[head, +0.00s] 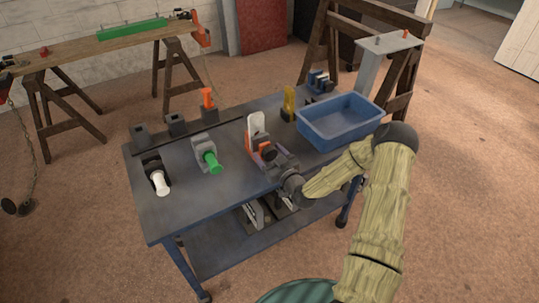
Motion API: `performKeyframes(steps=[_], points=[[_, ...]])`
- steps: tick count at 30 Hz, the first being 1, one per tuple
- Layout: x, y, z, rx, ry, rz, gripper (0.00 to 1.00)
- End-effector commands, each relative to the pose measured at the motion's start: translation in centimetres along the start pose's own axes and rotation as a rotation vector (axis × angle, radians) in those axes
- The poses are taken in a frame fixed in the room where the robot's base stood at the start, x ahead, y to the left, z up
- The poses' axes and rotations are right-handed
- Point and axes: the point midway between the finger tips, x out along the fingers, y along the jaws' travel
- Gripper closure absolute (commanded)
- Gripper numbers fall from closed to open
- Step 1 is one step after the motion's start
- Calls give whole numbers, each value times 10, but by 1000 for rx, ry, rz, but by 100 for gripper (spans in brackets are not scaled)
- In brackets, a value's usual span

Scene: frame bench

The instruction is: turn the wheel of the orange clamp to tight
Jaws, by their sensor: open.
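The orange clamp (251,137) appears to be the orange-sided piece near the middle of the blue bench, with a white upright part (257,122) at its back. My gripper (267,154) is at its front, close against it, with the jaws open. The gripper covers the clamp's near side. I cannot make out the wheel or tell whether the jaws are around it or touching it. Another orange upright part (207,98) stands farther back, to the left.
The bench (205,205) also holds a green-handled clamp (208,158), a white-handled one (158,182), a yellow upright piece (289,103) and a blue bin (332,137) at right. Dark blocks (176,124) stand along the back edge. The front left bench top is clear.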

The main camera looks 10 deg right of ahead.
Motion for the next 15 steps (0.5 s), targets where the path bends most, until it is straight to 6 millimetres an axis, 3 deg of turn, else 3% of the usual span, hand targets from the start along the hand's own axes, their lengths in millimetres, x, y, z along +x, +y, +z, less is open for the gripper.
performKeyframes(steps=[8,15], points=[[-15,0,1,0,-2,-1,30],[-59,0,2,1,-2,0,30]])
